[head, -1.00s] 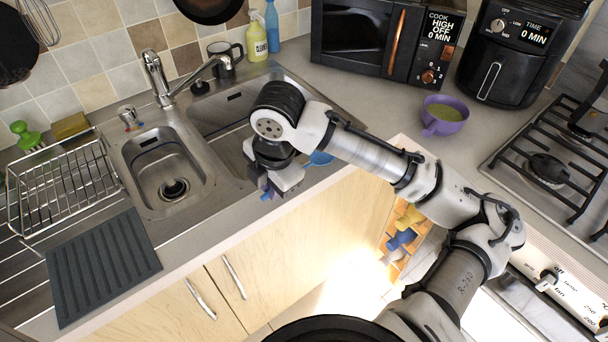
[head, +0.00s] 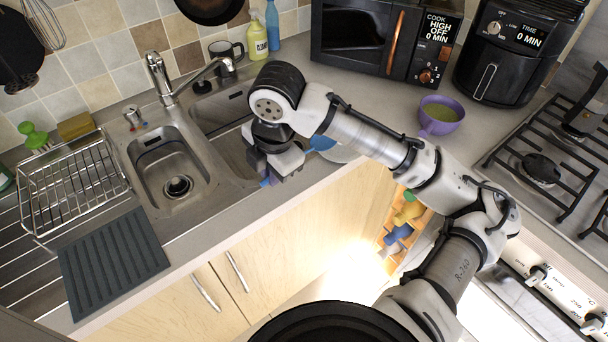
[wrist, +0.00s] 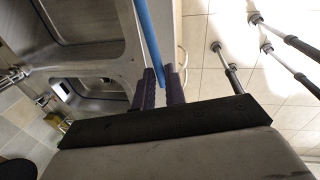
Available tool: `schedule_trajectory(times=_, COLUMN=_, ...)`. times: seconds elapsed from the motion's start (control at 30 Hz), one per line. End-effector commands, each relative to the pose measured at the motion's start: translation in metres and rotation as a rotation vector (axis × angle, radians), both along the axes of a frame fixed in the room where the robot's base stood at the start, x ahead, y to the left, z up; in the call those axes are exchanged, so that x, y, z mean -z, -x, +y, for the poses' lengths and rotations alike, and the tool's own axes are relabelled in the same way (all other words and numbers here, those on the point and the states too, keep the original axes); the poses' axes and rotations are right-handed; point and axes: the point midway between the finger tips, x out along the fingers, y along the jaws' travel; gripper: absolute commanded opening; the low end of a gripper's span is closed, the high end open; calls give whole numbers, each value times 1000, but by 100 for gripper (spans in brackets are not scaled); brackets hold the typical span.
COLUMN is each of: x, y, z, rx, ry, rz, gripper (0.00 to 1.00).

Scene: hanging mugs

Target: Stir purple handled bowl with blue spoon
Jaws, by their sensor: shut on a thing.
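The purple handled bowl (head: 455,127) stands upright on the counter in front of the microwave and air fryer, with greenish contents in it. My gripper (head: 268,180) is over the counter's front edge beside the sink, well to the left of the bowl. It is shut on the blue spoon (head: 322,143), whose blue head shows partly behind my arm, to the right of the gripper. In the wrist view, the spoon's blue handle (wrist: 147,40) runs up from between the purple-grey fingers of my gripper (wrist: 160,85). Part of the spoon is hidden by the gripper.
The sink (head: 170,172) and wire dish rack (head: 75,185) lie left of the gripper. The microwave (head: 385,38) and air fryer (head: 515,50) stand behind the bowl. The stove (head: 560,165) is to its right. Bare counter (head: 385,105) lies left of the bowl.

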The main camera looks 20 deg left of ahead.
Motion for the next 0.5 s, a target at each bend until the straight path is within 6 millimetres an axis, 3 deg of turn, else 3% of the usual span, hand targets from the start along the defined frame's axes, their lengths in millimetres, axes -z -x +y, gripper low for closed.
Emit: schedule_trajectory(times=0.5, x=-74, y=0, z=1, rx=-1, ry=-1, rz=-3, gripper=0)
